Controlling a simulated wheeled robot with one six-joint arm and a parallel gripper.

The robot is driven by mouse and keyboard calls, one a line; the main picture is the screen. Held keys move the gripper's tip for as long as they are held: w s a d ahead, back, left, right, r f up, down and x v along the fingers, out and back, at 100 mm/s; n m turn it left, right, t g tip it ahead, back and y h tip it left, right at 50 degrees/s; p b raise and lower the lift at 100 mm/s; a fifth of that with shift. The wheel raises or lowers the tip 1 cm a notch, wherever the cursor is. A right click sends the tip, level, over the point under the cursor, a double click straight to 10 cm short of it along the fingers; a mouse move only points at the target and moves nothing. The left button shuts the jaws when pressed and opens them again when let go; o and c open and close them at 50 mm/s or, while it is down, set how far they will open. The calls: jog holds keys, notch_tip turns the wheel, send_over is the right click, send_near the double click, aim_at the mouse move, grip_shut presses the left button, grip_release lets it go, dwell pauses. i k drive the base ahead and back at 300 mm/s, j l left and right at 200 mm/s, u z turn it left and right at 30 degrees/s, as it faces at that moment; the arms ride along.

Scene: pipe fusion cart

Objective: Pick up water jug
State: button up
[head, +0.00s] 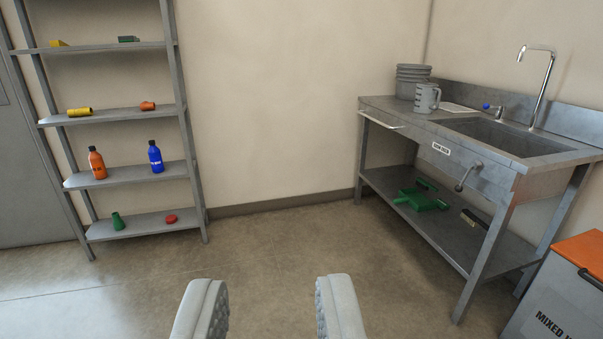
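A grey measuring jug (427,98) with a handle and dark markings stands upright on the metal sink table (394,111) at the right. It is at the table's left end, in front of a stack of grey buckets (413,80). I cannot tell whether it holds water. My gripper (272,308) is at the bottom of the view, its two fingers wide apart with only floor between them. It is open, empty and well short of the table.
A metal shelf rack (127,175) with bottles and small coloured parts stands at the left. A tap (541,85) rises behind the sink. A green item (420,200) lies on the table's lower shelf. An orange-lidded bin (580,260) is at the lower right. The middle floor is clear.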

aim_at(425, 93)
jog(key=i+z, duration=0.15)
jog(key=i, duration=0.4)
jog(key=i+j+z, duration=0.15)
jog(key=i, duration=0.35)
jog(key=i+j+z, duration=0.15)
jog(key=i, duration=0.4)
jog(key=i+l+z, duration=0.15)
jog(key=i+z, duration=0.2)
jog(key=i, duration=0.35)
jog(key=i+z, duration=0.35)
jog(key=i, duration=0.35)
jog(key=i+j+z, duration=0.35)
jog(key=i, duration=0.3)
jog(key=i+l, duration=0.15)
jog(key=i, duration=0.45)
